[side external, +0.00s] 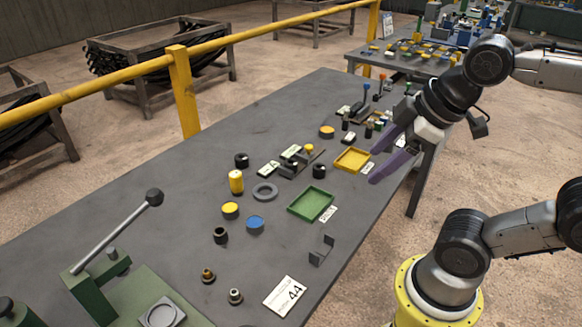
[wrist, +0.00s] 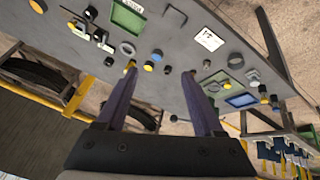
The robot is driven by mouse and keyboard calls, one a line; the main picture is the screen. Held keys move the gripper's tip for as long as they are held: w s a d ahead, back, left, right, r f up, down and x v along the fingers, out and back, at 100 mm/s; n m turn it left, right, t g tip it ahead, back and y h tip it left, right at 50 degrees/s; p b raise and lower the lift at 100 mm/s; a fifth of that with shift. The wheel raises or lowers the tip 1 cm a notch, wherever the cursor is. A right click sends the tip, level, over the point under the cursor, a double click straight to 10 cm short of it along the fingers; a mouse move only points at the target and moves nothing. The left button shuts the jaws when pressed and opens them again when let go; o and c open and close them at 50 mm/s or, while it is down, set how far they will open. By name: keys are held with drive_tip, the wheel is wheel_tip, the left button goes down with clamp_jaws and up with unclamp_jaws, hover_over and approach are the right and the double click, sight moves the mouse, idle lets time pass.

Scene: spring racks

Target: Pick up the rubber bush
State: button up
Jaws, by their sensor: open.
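Three short black cylinders could be the rubber bush; I cannot tell which is meant. In the side view one (side external: 220,235) stands left of the blue-topped disc, another (side external: 241,160) is behind the yellow cylinder, and a third (side external: 319,171) is behind the green tray. The first also shows in the wrist view (wrist: 168,69), between my fingers in the picture but well beyond them. My gripper (side external: 373,166) has purple fingers spread apart, empty, above the table's right side near the yellow tray. It also shows in the wrist view (wrist: 159,73).
A green tray (side external: 312,203), a yellow tray (side external: 352,160), a grey ring (side external: 265,192), a yellow cylinder (side external: 236,182) and a blue-topped disc (side external: 255,224) share the grey table. A green lever press (side external: 110,270) stands front left. A yellow rail (side external: 185,100) runs behind.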

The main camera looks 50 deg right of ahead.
drive_tip(key=w+r+n, duration=0.5)
drive_tip(key=w, duration=0.1)
drive_tip(key=n+g, duration=0.6)
drive_tip(key=n, duration=0.2)
hover_over(291, 162)
drive_tip(key=a, duration=0.1)
wheel_tip(291, 162, down, 20)
wheel_tip(291, 162, down, 7)
drive_tip(key=shift+s+a+f, duration=0.1)
drive_tip(key=shift+s, duration=0.05)
drive_tip(key=shift+s+d+f, duration=0.1)
drive_tip(key=shift+f, duration=1.4)
drive_tip(key=shift+s+d+f, duration=0.1)
drive_tip(key=shift+f, duration=1.4)
clamp_jaws()
